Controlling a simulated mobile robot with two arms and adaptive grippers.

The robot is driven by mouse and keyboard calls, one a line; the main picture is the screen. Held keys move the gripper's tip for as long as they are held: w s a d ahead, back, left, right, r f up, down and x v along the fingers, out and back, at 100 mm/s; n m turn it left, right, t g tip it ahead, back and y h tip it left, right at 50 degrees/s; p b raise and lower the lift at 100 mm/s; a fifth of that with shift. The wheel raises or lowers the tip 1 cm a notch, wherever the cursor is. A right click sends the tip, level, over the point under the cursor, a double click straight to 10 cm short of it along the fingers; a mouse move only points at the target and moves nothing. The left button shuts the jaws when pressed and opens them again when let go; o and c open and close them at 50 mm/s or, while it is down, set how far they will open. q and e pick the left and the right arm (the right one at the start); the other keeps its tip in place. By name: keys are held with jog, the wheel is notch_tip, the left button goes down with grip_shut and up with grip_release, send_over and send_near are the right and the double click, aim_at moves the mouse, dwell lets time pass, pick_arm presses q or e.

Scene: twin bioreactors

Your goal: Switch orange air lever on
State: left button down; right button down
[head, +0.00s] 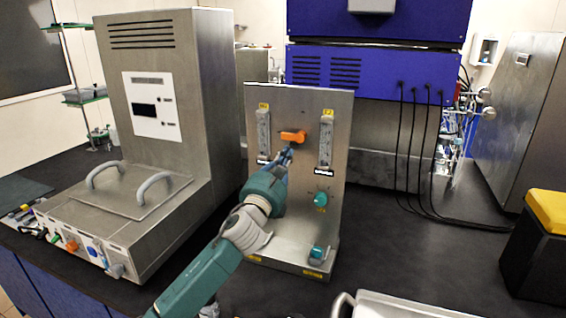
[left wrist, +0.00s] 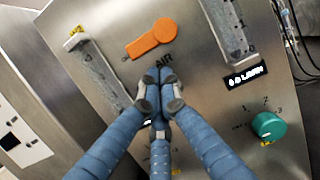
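The orange air lever (head: 293,136) is on the upper middle of an upright metal panel (head: 285,97), lying about level in the head view. In the left wrist view the lever (left wrist: 151,39) has its round end at right and its narrow end at lower left, above the "AIR" label. My left gripper (head: 287,153) is just below the lever in the head view. In the left wrist view its blue fingers (left wrist: 158,92) come together over the panel, shut with nothing seen between them. The tips look apart from the lever. My right gripper is not in view.
Two clear flow tubes (head: 264,135) (head: 326,139) flank the lever. A teal knob (head: 320,199) is at lower right on the panel, and a teal fitting (head: 317,252) is on its base. A large metal unit (head: 178,80) stands at left.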

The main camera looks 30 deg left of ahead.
pick_arm(q)
jog(key=shift+s+r, duration=0.15)
jog(key=shift+r, duration=0.35)
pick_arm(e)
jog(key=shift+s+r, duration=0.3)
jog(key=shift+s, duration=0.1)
pick_arm(q)
jog(key=shift+a, duration=0.1)
jog(key=shift+r+m+h, duration=0.15)
jog(key=shift+m+h, duration=0.15)
jog(key=shift+m, duration=0.2)
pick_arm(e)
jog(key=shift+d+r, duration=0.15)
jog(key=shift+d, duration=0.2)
pick_arm(q)
jog(key=shift+p, duration=0.3)
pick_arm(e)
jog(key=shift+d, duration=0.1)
pick_arm(q)
jog(key=shift+a+m, duration=0.2)
jog(key=shift+m, duration=0.2)
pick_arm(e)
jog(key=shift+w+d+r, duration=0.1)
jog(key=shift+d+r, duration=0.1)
